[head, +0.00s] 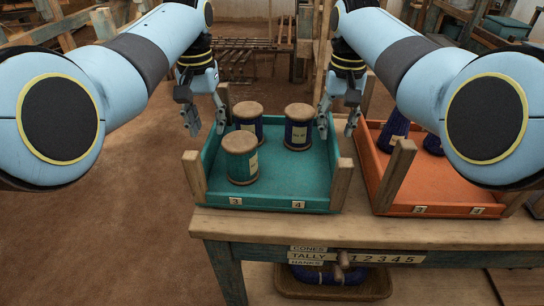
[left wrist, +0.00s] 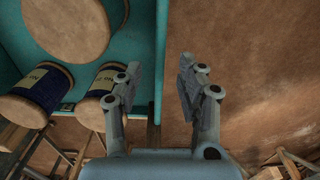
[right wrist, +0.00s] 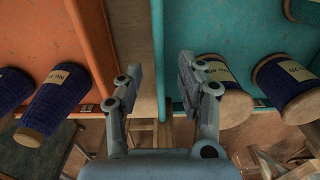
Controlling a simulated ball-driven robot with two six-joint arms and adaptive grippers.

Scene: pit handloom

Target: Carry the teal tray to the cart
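My left gripper (head: 206,124) is open above the tray's left wall. In the left wrist view, the wall's edge (left wrist: 159,60) lies between the spread fingers (left wrist: 158,75). My right gripper (head: 338,122) is open at the right wall. In the right wrist view, that teal wall (right wrist: 161,50) lies between the spread fingers (right wrist: 160,75). I see no clear contact on either side. I cannot make out a cart.
An orange tray (head: 428,185) with dark blue cones (head: 393,132) stands close to the right of the teal tray, with a narrow gap between. The table's front edge (head: 330,228) carries number labels. A brown basket (head: 335,287) sits below. Bare floor (head: 110,235) is open to the left.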

